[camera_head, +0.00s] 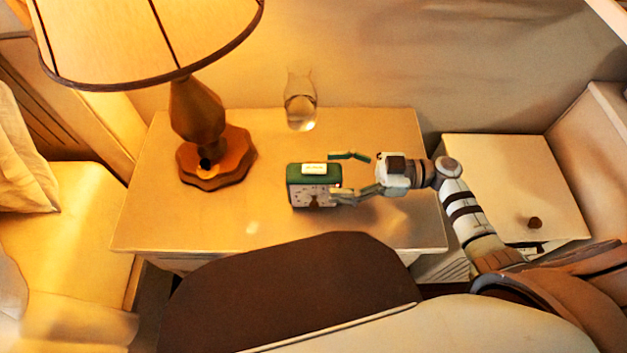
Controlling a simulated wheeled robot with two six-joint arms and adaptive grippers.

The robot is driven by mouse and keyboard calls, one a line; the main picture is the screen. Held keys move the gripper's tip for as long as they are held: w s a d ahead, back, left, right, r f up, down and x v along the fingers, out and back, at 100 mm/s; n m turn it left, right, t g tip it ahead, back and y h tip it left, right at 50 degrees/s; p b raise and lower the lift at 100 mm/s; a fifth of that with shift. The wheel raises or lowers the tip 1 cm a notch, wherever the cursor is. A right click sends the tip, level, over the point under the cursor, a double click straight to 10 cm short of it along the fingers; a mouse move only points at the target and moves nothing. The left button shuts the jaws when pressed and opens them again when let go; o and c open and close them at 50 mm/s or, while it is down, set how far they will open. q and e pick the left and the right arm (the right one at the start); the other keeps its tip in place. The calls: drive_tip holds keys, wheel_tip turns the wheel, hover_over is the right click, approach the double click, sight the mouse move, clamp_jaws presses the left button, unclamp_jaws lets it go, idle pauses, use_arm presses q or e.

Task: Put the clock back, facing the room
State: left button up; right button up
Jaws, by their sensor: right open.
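The clock (313,184) is a small green box with a white button on top and a pale dial on its near side. It stands upright on the nightstand (270,225), right of the lamp, with its dial toward me. My right gripper (343,176) is open at the clock's right side. One finger is past the clock's far right corner and the other is close to its near right edge. I cannot tell whether the near finger touches it. My left gripper is not in view.
A lamp (198,120) with a wide shade stands on the nightstand's left. A clear glass carafe (300,105) stands at the back, behind the clock. A bed with a pillow (20,150) is at left. The nightstand's front is clear.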

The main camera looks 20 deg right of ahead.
sight(314, 170)
drive_tip(key=x, duration=0.4)
drive_tip(key=shift+w+a, duration=0.15)
drive_tip(key=shift+w, duration=0.25)
drive_tip(key=shift+a+r, duration=0.1)
drive_tip(key=shift+a, duration=0.3)
drive_tip(key=shift+d, duration=0.1)
clamp_jaws()
